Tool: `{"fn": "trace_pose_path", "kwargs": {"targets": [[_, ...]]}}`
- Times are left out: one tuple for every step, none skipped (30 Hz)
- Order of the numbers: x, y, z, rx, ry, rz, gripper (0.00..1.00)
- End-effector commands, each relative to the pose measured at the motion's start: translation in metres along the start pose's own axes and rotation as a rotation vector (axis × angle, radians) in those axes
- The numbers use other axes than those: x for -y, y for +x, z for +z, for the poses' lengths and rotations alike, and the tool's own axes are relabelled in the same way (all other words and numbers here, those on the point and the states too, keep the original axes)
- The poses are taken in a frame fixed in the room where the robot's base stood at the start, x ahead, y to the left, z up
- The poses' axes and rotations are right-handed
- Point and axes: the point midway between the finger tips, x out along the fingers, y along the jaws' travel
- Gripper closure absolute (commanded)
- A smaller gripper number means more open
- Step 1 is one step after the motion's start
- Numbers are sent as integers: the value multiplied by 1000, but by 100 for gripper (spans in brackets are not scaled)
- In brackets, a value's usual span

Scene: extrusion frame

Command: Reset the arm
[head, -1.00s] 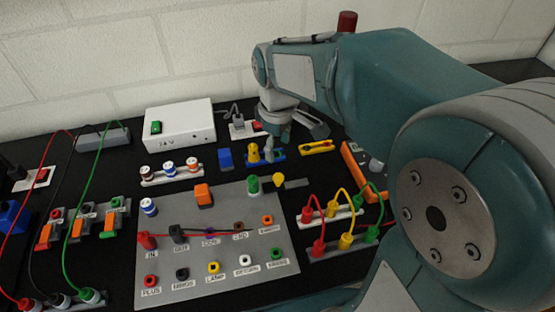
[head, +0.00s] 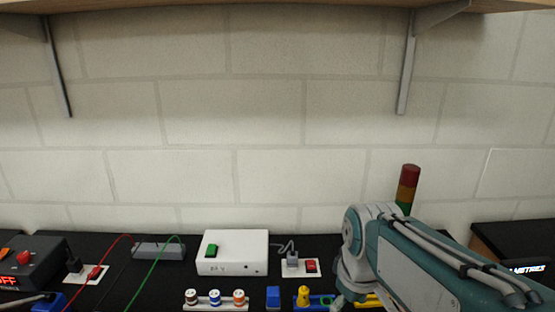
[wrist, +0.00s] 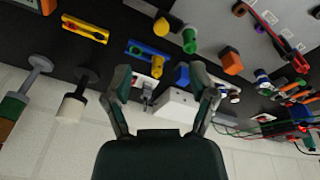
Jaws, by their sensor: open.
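My gripper (wrist: 160,84) shows in the wrist view with its two dark fingers spread apart and nothing between them. Beyond the fingers lie the white box, a blue block (wrist: 182,75) and a yellow peg piece (wrist: 158,66), all apart from the fingers as far as I can tell. In the head view my teal arm fills the lower right, and the gripper itself is cut off or hidden by the arm links.
A white box (head: 233,262) with a green switch stands on the black bench by the wall. Right of it are a socket with a red switch (head: 311,266) and a red-topped signal tower (head: 409,180). A wooden shelf (head: 270,5) spans the top. A grey panel (wrist: 270,30) shows in the wrist view.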

Motion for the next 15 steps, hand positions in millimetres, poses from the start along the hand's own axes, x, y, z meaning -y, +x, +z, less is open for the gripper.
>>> {"fn": "trace_pose_path", "kwargs": {"targets": [[3, -7, 12, -38, 56, 19, 27], [4, -10, 19, -57, 91, 28, 27], [6, -13, 27, -84, 137, 40, 27], [8, -15, 33, -105, 171, 48, 27], [10, -17, 39, -124, 205, 55, 27], [12, -19, 47, -153, 251, 64, 27], [14, -20, 53, -173, 285, 70, 27], [16, -21, 59, -194, 318, 76, 27], [18, -22, 66, -221, 360, 82, 27], [19, -22, 71, -238, 388, 86, 27], [21, -22, 75, -256, 414, 89, 27], [22, -22, 80, -275, 445, 92, 27], [23, -22, 83, -287, 465, 94, 27], [24, -22, 86, -297, 481, 95, 27], [25, -22, 88, -308, 499, 97, 27]]}}
